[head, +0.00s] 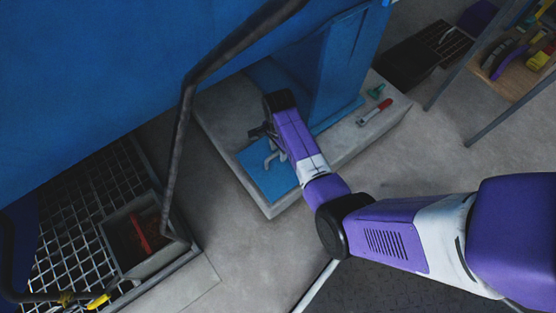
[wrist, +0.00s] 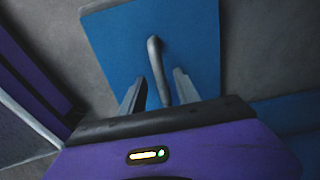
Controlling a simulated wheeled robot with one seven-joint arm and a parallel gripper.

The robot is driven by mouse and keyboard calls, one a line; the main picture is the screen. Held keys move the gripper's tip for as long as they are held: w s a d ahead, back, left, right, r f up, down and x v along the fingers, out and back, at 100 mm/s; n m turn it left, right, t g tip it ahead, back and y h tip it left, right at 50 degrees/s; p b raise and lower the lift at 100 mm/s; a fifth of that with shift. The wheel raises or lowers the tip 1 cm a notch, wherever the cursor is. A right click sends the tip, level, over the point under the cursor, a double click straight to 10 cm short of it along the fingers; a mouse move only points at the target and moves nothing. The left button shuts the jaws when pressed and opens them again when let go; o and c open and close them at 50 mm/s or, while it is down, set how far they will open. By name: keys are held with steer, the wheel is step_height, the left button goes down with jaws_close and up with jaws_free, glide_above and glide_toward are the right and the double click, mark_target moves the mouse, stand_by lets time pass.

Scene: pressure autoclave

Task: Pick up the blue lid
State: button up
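The blue lid (head: 259,177) is a flat square plate with a grey bent handle (head: 273,160). It lies on the concrete plinth at its front left corner. In the wrist view the lid (wrist: 195,45) fills the upper middle, and its handle (wrist: 157,65) rises between my two fingers. My gripper (head: 262,133) is above the lid in the head view. In the wrist view my gripper (wrist: 160,88) is open, with one finger on each side of the handle and a gap to the left finger. Contact with the right finger is unclear.
A large blue machine (head: 90,80) stands behind the plinth (head: 225,130). A red-handled tool (head: 375,111) and a small green item (head: 377,91) lie on the plinth at right. A dark bent pipe (head: 185,120) hangs at left. A grated floor section (head: 85,215) is at lower left.

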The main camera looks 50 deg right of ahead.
mark_target(278, 160)
step_height(278, 160, down, 5)
steer(key=b, duration=0.3)
steer(key=shift+w+a+r, duration=0.1)
steer(key=shift+r, duration=0.1)
jaws_close()
stand_by(1.0)
